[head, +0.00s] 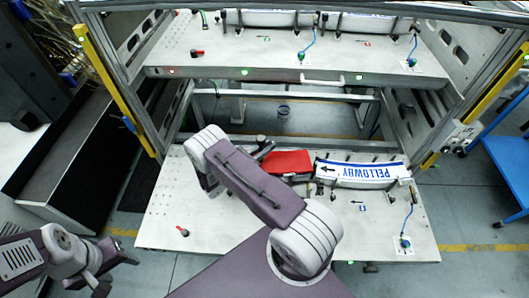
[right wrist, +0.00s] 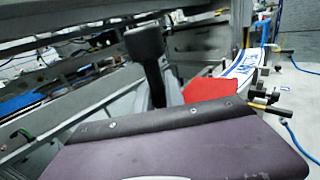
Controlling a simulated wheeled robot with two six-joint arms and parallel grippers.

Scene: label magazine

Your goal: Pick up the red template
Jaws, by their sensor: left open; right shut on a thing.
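The red template (head: 288,162) is a flat red piece at the left end of the white curved label piece marked PELLOWBY (head: 360,173). It also shows in the right wrist view (right wrist: 208,90), just beyond the purple gripper body. My right gripper (head: 264,147) reaches the template's left end and is shut on it; my arm hides part of the grip. My left gripper (head: 101,286) is at the lower left, open and away from the template.
The lower white shelf (head: 160,215) has bare room at left and front. A red-tipped part (head: 183,232) lies there. A blue cable fitting (head: 405,243) stands at the right. The upper shelf (head: 200,72) is above, between yellow-edged posts (head: 110,80).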

